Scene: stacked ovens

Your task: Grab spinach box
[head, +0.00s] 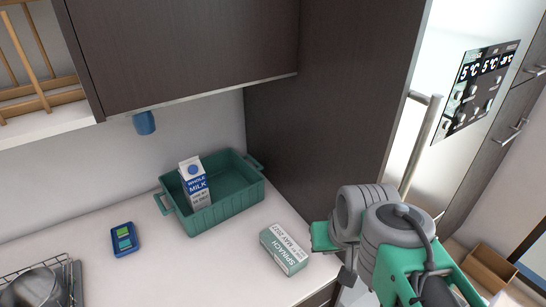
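The spinach box (286,250) is a small white and green carton lying on the counter near its front right edge, with "SPINACH" printed on its side. My arm, grey and green, comes in from the lower right. Its end, which seems to be my gripper (326,238), is just right of the box, with a small gap between them in the picture. The fingers are not clearly seen, so I cannot tell whether they are open or shut. Nothing is seen held.
A green crate (236,205) holding a milk carton (194,181) stands behind the box. A blue device (124,239) lies to the left, near a dish rack with a pan (38,288). A dark cabinet (180,45) hangs above; a tall dark panel (335,100) stands behind. Counter left of the box is clear.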

